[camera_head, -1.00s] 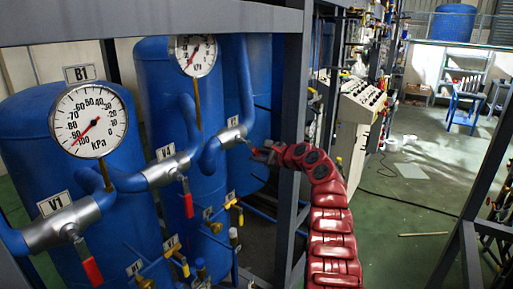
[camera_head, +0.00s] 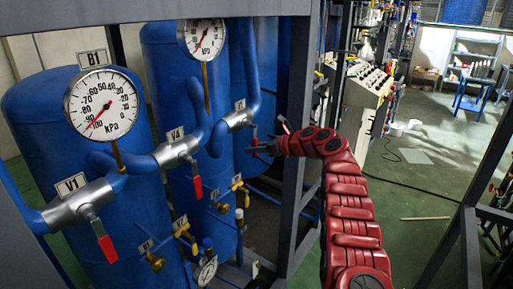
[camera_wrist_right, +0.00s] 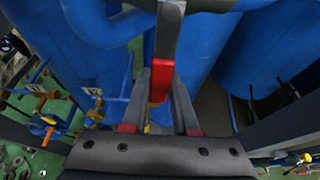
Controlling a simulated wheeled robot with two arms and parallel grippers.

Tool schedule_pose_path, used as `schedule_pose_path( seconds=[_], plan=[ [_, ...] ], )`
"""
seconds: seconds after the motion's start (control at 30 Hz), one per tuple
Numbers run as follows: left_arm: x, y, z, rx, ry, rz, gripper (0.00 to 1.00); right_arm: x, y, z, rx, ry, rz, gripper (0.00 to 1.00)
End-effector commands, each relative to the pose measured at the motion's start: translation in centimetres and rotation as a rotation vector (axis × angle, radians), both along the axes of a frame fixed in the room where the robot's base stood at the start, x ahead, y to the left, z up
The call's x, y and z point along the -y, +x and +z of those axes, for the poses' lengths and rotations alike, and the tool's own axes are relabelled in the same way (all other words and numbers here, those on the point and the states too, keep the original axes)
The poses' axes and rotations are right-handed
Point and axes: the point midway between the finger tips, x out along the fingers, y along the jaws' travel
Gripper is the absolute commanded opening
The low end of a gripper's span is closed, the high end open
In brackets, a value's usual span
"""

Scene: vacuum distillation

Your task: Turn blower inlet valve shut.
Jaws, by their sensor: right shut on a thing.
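The third pipe valve (camera_head: 238,120) is a grey metal body on the blue piping, beyond the valves marked V1 and V4. Its label is too small to read. My right gripper (camera_head: 262,147) is at this valve's lever, just below and right of the body. In the right wrist view the lever shows as a grey bar with a red grip (camera_wrist_right: 161,80), between the two fingers. The gripper is shut on it. The fingers partly hide the lever in the head view. My left gripper is not in view.
Valves V1 (camera_head: 76,207) and V4 (camera_head: 174,153) have red levers hanging down. Pressure gauges (camera_head: 101,104) stand above the pipes, with blue tanks (camera_head: 35,120) behind. A grey frame post (camera_head: 298,120) stands close behind my right arm. Green floor lies open to the right.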

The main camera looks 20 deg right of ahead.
Motion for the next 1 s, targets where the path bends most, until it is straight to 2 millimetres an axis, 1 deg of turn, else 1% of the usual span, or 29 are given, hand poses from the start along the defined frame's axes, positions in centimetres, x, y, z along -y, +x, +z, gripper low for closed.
schedule_pose_path(
  seconds=[0.5,0.53,0.67,0.7,1.0],
  plan=[
    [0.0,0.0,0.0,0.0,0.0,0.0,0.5,-0.22,-0.12,-0.16,-0.015,0.016,0.002,0.0],
    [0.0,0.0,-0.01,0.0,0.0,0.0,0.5,-0.23,-0.13,-0.17,-0.015,0.016,0.002,0.33],
    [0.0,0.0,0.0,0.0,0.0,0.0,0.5,-0.2,-0.11,-0.12,-0.014,0.015,0.001,0.56],
    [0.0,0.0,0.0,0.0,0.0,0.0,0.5,-0.19,-0.11,-0.11,-0.013,0.014,0.002,0.57],
    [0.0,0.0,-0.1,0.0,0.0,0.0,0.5,-0.11,-0.12,-0.04,-0.011,0.014,0.0,0.57]
  ],
)
